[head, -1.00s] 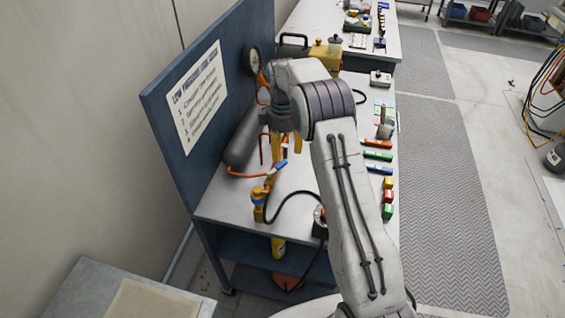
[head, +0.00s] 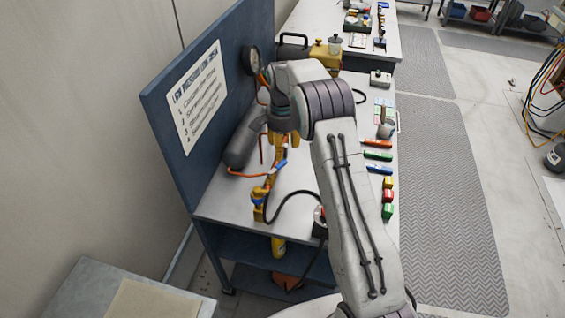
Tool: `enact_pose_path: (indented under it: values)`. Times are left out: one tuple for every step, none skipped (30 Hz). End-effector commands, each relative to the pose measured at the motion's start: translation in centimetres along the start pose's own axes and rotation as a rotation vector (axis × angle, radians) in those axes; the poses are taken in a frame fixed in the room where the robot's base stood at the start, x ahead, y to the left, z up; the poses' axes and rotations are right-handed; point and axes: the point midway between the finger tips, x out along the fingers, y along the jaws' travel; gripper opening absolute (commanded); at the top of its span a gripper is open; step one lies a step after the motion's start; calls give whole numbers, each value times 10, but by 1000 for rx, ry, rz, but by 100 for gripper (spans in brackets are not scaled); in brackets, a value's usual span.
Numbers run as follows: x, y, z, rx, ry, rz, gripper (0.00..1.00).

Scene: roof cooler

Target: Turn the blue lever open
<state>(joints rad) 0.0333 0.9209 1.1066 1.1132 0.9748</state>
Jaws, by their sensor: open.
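My gripper (head: 283,142) is above the left part of the bench, pointing down, with its yellow fingers apart. A small blue piece (head: 281,164) shows just below the fingers, beside a yellow upright part and an orange hose. Another small blue piece (head: 257,201) sits on a yellow fitting (head: 258,213) near the bench's front edge. I cannot tell for sure which of the two is the blue lever, nor its exact angle. My gripper and wrist hide part of the yellow assembly. I see no contact with the blue pieces.
A grey cylinder (head: 243,140) lies left of the gripper, before a blue panel with a sign (head: 198,95). A round gauge (head: 253,60) is behind. A black cable (head: 290,197) loops across the bench (head: 225,205). Several coloured blocks (head: 387,195) line the right edge.

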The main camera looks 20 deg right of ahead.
Motion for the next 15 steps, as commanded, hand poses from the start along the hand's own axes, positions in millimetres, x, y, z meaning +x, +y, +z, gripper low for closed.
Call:
enact_pose_path:
  values:
    - [2,0,0,17,-1,1,53]
    - [3,0,0,24,-1,2,53]
    - [6,0,0,31,-1,2,53]
    - [8,0,0,35,-2,2,53]
    - [11,1,0,37,-2,3,53]
    - [16,1,1,38,-3,5,53]
    - [19,1,0,38,-3,4,53]
    - [23,1,1,37,-2,4,53]
    - [28,1,1,37,-3,4,53]
    - [32,1,0,37,-2,4,53]
    - [36,1,1,36,-3,5,53]
    - [41,1,1,36,-3,4,53]
    - [44,1,1,36,-2,4,53]
    - [48,1,1,36,-3,4,53]
    - [52,1,1,36,-2,3,53]
